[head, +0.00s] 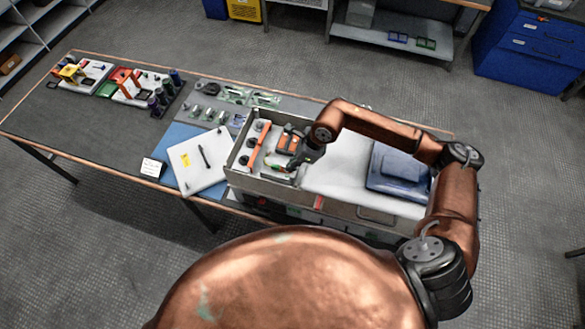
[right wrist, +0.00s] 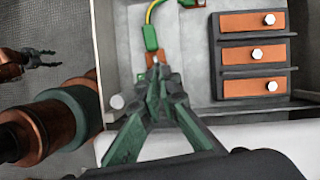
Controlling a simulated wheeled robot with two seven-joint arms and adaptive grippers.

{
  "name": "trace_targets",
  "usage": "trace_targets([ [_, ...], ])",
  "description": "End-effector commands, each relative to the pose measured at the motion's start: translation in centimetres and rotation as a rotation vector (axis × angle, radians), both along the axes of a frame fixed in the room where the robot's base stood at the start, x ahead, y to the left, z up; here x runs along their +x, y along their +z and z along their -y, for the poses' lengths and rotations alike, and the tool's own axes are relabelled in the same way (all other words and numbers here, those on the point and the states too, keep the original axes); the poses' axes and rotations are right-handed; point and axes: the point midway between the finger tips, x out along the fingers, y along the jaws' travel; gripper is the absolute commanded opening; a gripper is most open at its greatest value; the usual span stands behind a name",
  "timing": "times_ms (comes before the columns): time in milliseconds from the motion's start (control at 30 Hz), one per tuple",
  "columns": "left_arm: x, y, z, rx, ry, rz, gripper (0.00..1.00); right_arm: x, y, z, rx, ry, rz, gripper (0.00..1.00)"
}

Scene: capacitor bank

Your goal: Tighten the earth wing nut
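My right gripper (head: 297,163) reaches down into the open grey box (head: 237,158). In the right wrist view its fingertips (right wrist: 158,78) come together at a small metal fitting, the earth wing nut (right wrist: 155,61), on a copper tab (right wrist: 150,68). The fingers mostly hide the nut; only a small pale bit shows past the tips. A green lug (right wrist: 150,37) with a yellow-green wire (right wrist: 151,13) runs to the same spot. My left gripper (right wrist: 50,59) shows at the left of the right wrist view, apart from the box, fingers parted and empty.
Orange bars with silver bolts (right wrist: 254,54) sit right of the gripper inside the box, close to it. A box wall runs along the left. A white panel (head: 199,162) lies left of the box, a blue case (head: 397,170) to its right. The table's left-front part is clear.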

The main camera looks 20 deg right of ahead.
Motion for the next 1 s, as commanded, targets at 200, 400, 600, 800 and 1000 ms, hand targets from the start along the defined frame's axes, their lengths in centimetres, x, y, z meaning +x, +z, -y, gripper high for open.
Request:
trace_targets([
  [200,-0.3,-3.4,0.0,0.0,0.0,-0.005,0.43,0.3,-0.5,0.0,0.002,0.145,-0.001,0.0],
  [400,-0.4,-4.1,0.0,0.0,0.0,-0.007,0.43,0.2,-0.2,-0.1,0.004,0.206,-0.001,0.0],
  [600,-0.4,-3.9,0.0,0.0,0.0,-0.006,0.43,0.2,0.0,-0.1,0.005,0.21,-0.003,0.0],
  [800,-0.4,-3.9,0.0,0.0,0.0,-0.006,0.43,0.2,0.0,-0.1,0.004,0.208,-0.002,0.1],
  [1000,-0.3,-3.9,0.0,0.0,0.0,-0.006,0.43,0.2,0.0,0.0,0.003,0.207,-0.001,0.24],
])
